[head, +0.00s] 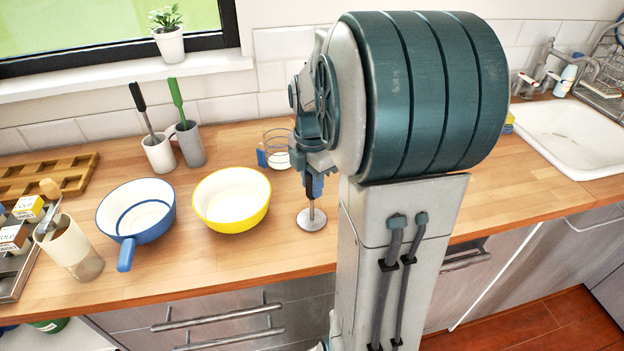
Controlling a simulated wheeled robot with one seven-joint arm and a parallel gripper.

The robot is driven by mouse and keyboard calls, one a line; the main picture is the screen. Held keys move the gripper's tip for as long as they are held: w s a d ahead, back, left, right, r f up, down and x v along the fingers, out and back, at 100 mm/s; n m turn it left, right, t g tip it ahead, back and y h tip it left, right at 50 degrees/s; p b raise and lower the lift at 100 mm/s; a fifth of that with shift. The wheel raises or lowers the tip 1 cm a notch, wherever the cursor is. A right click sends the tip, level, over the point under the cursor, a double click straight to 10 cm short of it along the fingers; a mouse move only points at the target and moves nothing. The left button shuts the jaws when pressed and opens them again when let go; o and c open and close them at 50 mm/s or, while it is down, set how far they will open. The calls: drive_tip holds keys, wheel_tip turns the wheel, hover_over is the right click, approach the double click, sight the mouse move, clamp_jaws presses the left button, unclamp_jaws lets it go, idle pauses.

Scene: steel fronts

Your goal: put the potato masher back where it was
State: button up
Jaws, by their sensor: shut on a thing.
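The potato masher (312,219) hangs upright below my gripper (317,176), its round metal plate at the bottom and a short stem above it. My gripper is shut on its dark blue handle, which is partly hidden by the fingers. The plate is low over the wooden counter, right of the yellow bowl (231,200). I cannot tell whether it touches the counter. A white cup (159,154) and a grey cup (190,144) stand behind, holding a dark-handled and a green-handled utensil.
A blue pan (137,207) is left of the yellow bowl. A wooden tray (45,178) lies at the back left. A sink (565,135) is at the right. My arm hides the counter's middle. The strip before the bowls is clear.

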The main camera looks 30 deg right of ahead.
drive_tip(key=shift+f, duration=0.1)
drive_tip(key=o, duration=1)
